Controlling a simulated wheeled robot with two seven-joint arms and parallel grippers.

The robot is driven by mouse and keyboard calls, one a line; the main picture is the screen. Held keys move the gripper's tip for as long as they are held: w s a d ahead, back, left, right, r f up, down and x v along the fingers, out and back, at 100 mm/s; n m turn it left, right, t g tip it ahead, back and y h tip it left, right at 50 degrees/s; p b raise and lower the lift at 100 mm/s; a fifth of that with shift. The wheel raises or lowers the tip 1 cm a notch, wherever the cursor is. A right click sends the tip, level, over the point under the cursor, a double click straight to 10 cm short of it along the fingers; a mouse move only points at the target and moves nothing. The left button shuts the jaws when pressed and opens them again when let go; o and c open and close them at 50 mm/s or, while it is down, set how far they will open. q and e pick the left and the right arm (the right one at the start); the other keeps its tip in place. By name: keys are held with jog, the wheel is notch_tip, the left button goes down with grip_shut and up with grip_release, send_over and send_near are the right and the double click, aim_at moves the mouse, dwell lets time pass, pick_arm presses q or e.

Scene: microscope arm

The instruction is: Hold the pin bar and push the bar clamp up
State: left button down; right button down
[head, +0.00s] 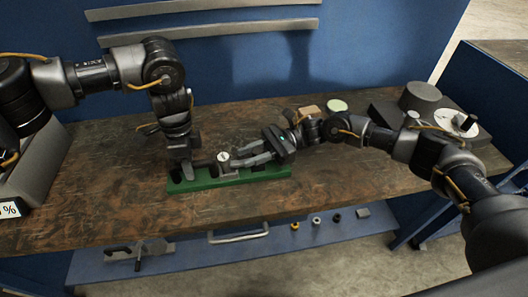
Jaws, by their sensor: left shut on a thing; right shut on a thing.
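A green base (225,181) lies on the wooden bench and carries small dark and grey parts. My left gripper (187,172) points straight down at the left end of the base. It is shut on what appears to be the dark pin bar, which is mostly hidden by the fingers. A small grey block with a pale round top, apparently the bar clamp (224,158), stands near the middle of the base. My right gripper (237,160) reaches in from the right, lying low over the base, and is shut on this clamp. The exact finger contact is too small to see.
A tan block (309,111) and a pale green round thing (337,105) sit behind my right arm. Grey equipment with a round top (420,97) stands at the back right. A grey box (38,170) is at the left. The bench front is clear; small parts lie on the lower shelf.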

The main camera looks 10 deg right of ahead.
pick_arm(q)
jog(key=shift+d, duration=0.1)
pick_arm(e)
jog(key=c, duration=1.1)
grip_release()
jog(key=shift+d, duration=0.1)
jog(key=shift+d, duration=0.1)
jog(key=v, duration=1.2)
pick_arm(q)
jog(key=c, duration=1.2)
grip_release()
jog(key=shift+o, duration=0.2)
notch_tip(320, 180, up, 12)
jog(key=w, duration=0.2)
jog(key=shift+w, duration=0.15)
